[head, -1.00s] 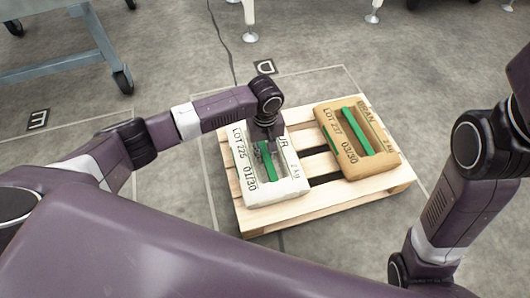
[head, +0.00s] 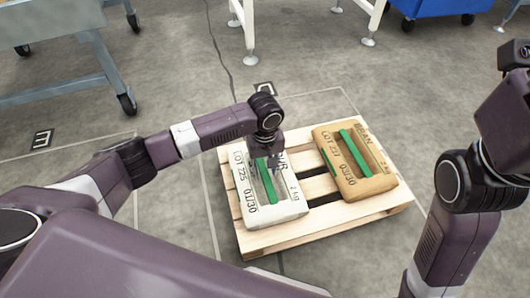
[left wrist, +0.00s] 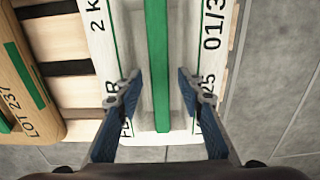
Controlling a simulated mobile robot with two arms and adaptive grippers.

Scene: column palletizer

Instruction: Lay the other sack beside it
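A white sack (head: 290,209) marked LOT 225 with a green strap handle lies flat on the left part of a wooden pallet (head: 330,216). A brown sack (head: 376,187) marked BRAN, LOT 237, lies on the right part, with a gap showing bare slats between them. My left gripper (head: 271,172) is over the white sack. In the left wrist view its fingers (left wrist: 158,78) are spread on both sides of the white sack's green strap (left wrist: 157,45), apart from it. The brown sack (left wrist: 22,85) shows there at the left edge. My right gripper's fingers are out of view.
Grey floor surrounds the pallet, with a floor marker E (head: 42,139) at left. A wheeled blue-grey table (head: 60,90) stands at far left. White table legs (head: 249,35) and a blue wheeled bin (head: 430,8) are at the back.

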